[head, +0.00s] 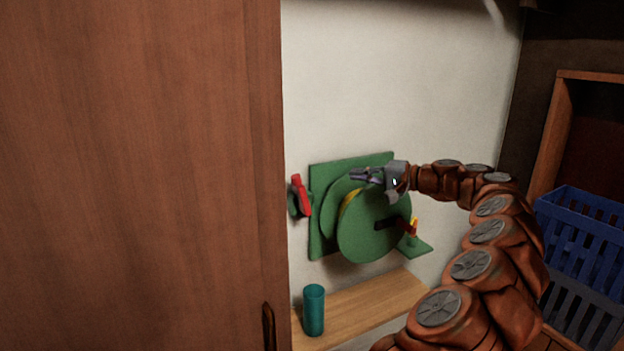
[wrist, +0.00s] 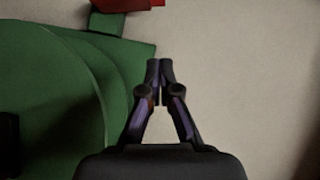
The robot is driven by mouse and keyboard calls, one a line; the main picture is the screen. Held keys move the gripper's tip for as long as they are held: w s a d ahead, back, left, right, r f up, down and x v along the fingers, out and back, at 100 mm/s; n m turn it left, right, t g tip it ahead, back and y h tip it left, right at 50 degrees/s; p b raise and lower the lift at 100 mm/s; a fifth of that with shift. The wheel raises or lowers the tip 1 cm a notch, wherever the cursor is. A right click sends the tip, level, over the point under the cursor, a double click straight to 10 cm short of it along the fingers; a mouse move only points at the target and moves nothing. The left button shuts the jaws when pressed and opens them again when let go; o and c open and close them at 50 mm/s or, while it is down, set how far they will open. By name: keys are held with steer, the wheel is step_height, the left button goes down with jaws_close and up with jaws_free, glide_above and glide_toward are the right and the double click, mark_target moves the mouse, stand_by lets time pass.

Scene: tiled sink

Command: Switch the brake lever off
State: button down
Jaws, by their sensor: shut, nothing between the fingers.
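A red lever (head: 302,195), which looks like the brake lever, stands nearly upright on a small green mount (head: 293,206) at the left of a green reel (head: 374,225). The reel sits on a green back plate on the pale wall. My gripper (head: 353,174) is in front of the plate's upper part, to the right of the red lever and apart from it. In the wrist view my gripper (wrist: 160,66) is shut and empty. A red part (wrist: 128,4) shows at that view's top edge, cut off, above green parts.
A teal cup (head: 313,310) stands on a wooden shelf (head: 366,301) below the reel. A tall brown wooden door (head: 140,170) fills the left. A dark crank with an orange-yellow tip (head: 413,227) is at the reel's right. A blue crate (head: 582,235) is at far right.

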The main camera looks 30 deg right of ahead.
mark_target(300, 192)
steer(key=shift+w, duration=0.1)
steer(key=s+a+p+x, duration=0.1)
steer(key=p+x, duration=0.3)
steer(key=x, duration=0.8)
steer(key=shift+a+f, duration=0.25)
steer(key=shift+a, duration=0.75)
steer(key=shift+w, duration=0.1)
